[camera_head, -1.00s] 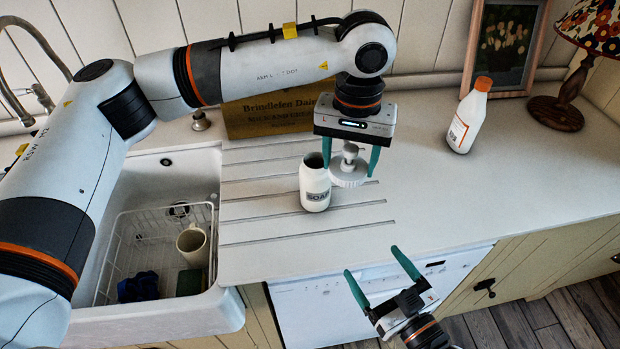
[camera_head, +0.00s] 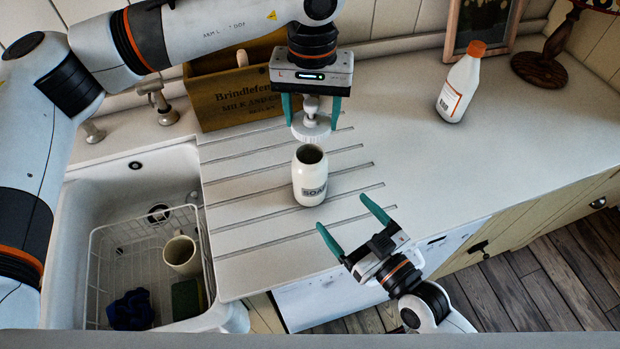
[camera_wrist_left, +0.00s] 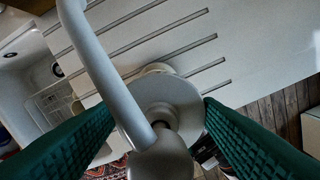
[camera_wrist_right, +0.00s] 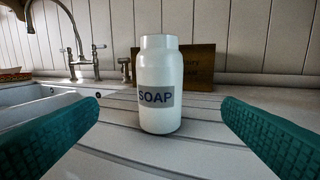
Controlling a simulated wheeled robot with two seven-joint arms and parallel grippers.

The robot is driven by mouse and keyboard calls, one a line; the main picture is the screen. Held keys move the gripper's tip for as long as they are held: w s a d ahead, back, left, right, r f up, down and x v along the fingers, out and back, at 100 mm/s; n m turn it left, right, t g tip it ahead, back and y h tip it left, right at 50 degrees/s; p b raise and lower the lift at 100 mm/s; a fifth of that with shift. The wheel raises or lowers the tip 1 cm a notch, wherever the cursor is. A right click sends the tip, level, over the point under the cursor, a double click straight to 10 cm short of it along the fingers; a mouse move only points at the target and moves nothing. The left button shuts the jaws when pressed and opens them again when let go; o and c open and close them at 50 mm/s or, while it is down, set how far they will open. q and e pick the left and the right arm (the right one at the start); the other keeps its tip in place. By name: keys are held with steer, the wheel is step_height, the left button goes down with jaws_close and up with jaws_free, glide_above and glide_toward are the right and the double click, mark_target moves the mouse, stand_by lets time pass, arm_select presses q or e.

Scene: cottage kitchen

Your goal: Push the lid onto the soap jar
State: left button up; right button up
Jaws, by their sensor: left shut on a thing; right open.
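The white soap jar (camera_head: 311,178) stands upright and uncovered on the grooved drainboard, its dark mouth showing. In the right wrist view the jar (camera_wrist_right: 159,85) is centred between the fingers, its SOAP label facing me. My left gripper (camera_head: 312,108) is shut on the white pump lid (camera_head: 311,129), held above and slightly behind the jar in the head view. In the left wrist view the lid (camera_wrist_left: 165,105) hides most of the jar. My right gripper (camera_head: 347,222) is open and empty in front of the jar, fingers pointing at it, not touching.
A sink with a wire rack (camera_head: 103,270), mug (camera_head: 183,255), blue cloth and sponge lies at left. A wooden crate (camera_head: 240,97) stands behind the drainboard. An orange-capped bottle (camera_head: 460,88), lamp (camera_head: 545,62) and picture frame stand at right. The counter right of the jar is clear.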

mark_target(309, 167)
arm_select(q)
steer(key=shift+w+a, duration=0.15)
arm_select(e)
steer(key=x, duration=1.2)
steer(key=shift+d, duration=0.1)
arm_select(q)
steer(key=shift+f, duration=0.1)
arm_select(e)
steer(key=c, duration=1.5)
arm_select(q)
steer(key=shift+f, duration=2.45)
arm_select(e)
steer(key=shift+o, duration=0.2)
